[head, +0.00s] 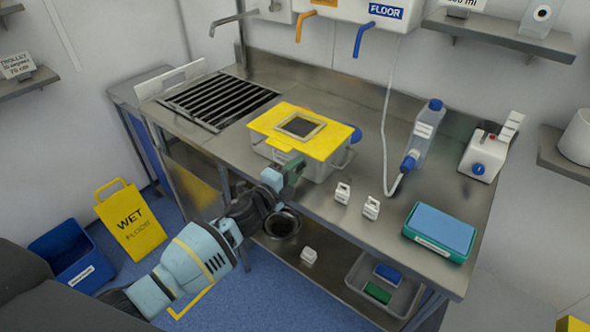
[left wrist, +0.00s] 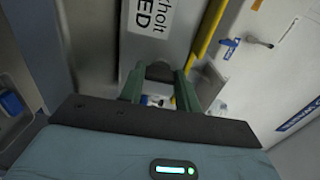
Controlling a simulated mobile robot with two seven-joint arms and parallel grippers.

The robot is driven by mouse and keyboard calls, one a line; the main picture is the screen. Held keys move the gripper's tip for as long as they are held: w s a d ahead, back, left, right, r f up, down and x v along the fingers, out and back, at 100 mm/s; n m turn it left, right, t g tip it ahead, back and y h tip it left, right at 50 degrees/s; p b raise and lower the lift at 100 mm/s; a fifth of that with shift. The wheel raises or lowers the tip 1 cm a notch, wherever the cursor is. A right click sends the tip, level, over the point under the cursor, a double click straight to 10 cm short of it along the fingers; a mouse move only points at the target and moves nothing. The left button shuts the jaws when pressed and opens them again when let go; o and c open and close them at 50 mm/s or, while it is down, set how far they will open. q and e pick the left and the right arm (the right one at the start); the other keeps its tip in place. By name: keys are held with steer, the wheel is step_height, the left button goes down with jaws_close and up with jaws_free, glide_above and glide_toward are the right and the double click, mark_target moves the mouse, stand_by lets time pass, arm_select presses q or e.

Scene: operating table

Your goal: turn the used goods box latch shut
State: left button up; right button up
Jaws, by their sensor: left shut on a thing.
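The used goods box (head: 322,166) is a pale grey box with a yellow lid (head: 272,116) that has a dark framed window. It stands on the steel counter. In the left wrist view its label (left wrist: 152,25) is at the top, with the yellow lid edge (left wrist: 209,28) beside it. My left gripper (head: 293,168) is at the front of the box, below the lid edge. Its green fingers (left wrist: 160,88) are shut on what seems to be the box latch, which the fingers mostly hide. The latch's angle cannot be told. My right gripper is not in view.
A drain grate (head: 215,100) lies left of the box. Two small white blocks (head: 342,192), a blue-topped green box (head: 440,230) and a blue-capped bottle (head: 424,131) stand to its right. A yellow wet-floor sign (head: 130,222) and blue bin (head: 72,260) are on the floor.

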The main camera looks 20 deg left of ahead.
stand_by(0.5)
arm_select(q)
steer(key=o, duration=1)
steer(key=shift+s, duration=0.1)
steer(key=shift+s+a, duration=0.15)
steer(key=shift+s, duration=0.1)
steer(key=shift+v, duration=3.55)
